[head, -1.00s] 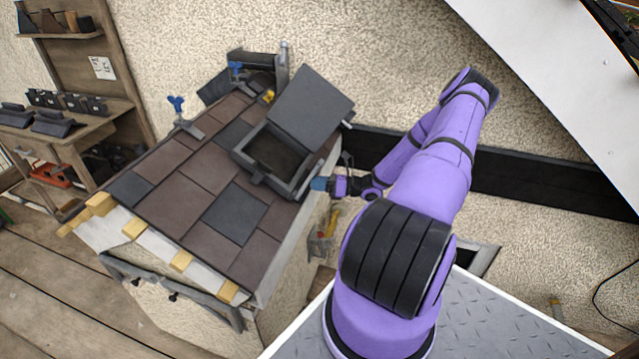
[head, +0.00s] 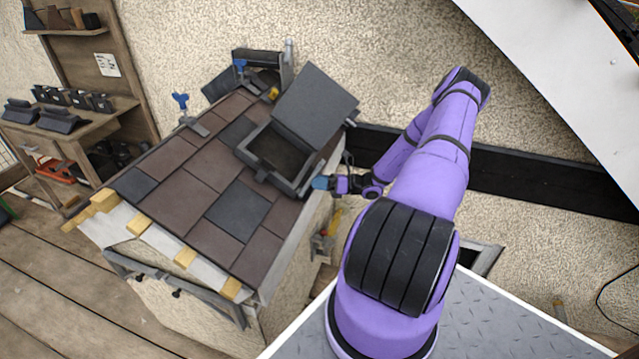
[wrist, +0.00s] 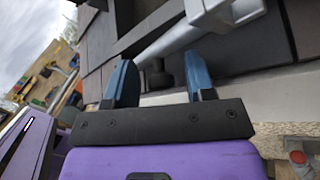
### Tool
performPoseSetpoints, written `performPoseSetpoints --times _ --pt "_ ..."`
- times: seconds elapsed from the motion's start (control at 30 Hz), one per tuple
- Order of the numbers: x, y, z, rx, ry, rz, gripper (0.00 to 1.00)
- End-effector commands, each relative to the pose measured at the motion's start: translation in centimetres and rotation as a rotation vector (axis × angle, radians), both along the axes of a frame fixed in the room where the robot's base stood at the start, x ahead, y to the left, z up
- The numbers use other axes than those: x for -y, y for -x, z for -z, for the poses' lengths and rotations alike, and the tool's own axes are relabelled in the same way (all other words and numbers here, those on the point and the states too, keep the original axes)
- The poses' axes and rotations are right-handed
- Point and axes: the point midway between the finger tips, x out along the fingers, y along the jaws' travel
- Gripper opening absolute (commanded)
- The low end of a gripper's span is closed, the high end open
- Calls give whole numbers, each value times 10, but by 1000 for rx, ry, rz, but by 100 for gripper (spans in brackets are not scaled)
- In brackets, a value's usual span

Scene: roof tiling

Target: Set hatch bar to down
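The roof hatch stands in the roof with its dark lid (head: 315,103) raised and leaning back from the square frame (head: 249,157). In the wrist view a light grey metal bar (wrist: 172,40), likely the hatch bar, runs diagonally just beyond my fingers. Below it is a dark round knob (wrist: 159,77), seen in the gap between the fingertips. My gripper (head: 322,183) is at the hatch's lower right side, by the roof edge. Its two blue fingers (wrist: 160,76) are apart with nothing visibly clamped. The bar is hard to pick out in the head view.
Brown and dark tiles (head: 190,190) cover the roof around the hatch. A workbench (head: 90,125) is at the left. A dark board (head: 540,180) runs along the wall behind my arm.

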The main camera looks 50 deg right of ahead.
Motion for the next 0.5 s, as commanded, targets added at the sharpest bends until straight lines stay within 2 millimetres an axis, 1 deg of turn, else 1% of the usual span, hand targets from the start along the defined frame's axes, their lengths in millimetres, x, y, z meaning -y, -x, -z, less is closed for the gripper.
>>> performPoseSetpoints --times 0.27,0.37,0.5 --pt "4 4 1 -2 1 2 50" --pt "11 13 2 -3 2 3 50" --pt "27 32 4 -3 2 3 50"
